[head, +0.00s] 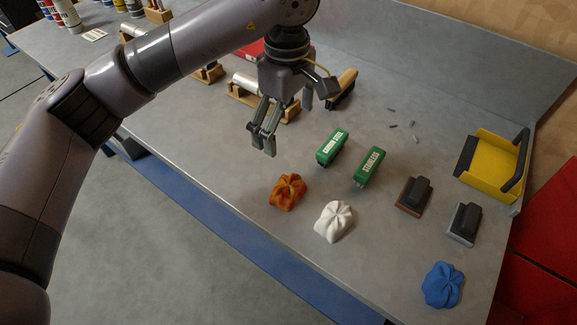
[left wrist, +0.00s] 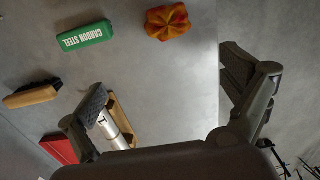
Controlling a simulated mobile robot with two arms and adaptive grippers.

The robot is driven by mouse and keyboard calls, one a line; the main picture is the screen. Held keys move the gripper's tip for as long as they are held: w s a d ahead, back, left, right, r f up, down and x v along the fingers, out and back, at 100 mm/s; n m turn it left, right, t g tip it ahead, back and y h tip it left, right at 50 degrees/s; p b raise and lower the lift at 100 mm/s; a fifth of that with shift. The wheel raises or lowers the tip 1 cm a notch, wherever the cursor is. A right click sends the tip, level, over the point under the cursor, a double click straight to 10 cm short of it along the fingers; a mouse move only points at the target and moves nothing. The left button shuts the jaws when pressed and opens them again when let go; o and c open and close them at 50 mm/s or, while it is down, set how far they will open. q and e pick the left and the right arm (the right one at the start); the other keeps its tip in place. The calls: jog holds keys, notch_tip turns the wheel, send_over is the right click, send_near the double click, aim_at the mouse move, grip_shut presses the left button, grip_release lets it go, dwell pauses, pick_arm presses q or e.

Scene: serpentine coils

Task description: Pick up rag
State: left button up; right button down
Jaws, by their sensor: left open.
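Three crumpled rags lie on the grey bench: an orange-brown rag (head: 287,191), a white rag (head: 334,221) and a blue rag (head: 441,285). The orange-brown rag also shows at the top of the left wrist view (left wrist: 167,22). My left gripper (head: 267,144) is open and empty above the bench, up and left of the orange-brown rag in the head view. In the left wrist view its two fingers (left wrist: 168,90) stand wide apart, with the rag beyond them. I do not see my right gripper.
Green blocks lettered "CARBON STEEL" (head: 332,147) and "STAINLESS" (head: 370,167) stand near the rags. A wooden brush (head: 341,89) and metal cylinders on wooden stands (head: 264,103) lie behind. Two dark-handled blocks (head: 413,195) (head: 463,223) and a yellow dustpan (head: 489,164) are at right.

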pick_arm(q)
jog(key=s+f+p, duration=0.2)
jog(key=s+f, duration=0.1)
jog(key=f, duration=0.1)
jog(key=p, duration=0.2)
send_over(288, 183)
jog(key=f, duration=0.6)
jog(key=shift+w+a+f, duration=0.1)
jog(key=shift+w+f, duration=0.1)
jog(key=shift+w, duration=0.05)
jog(key=shift+s+f, duration=0.25)
jog(key=shift+f, duration=0.15)
notch_tip(288, 183, down, 4)
jog(key=shift+f+p, duration=0.2)
jog(key=shift+p, duration=0.95)
jog(key=shift+f, duration=0.3)
pick_arm(e)
notch_tip(288, 183, up, 7)
jog(key=s, duration=0.1)
jog(key=shift+s+f, duration=0.15)
pick_arm(q)
jog(key=shift+c, duration=0.3)
jog(key=c, duration=1.2)
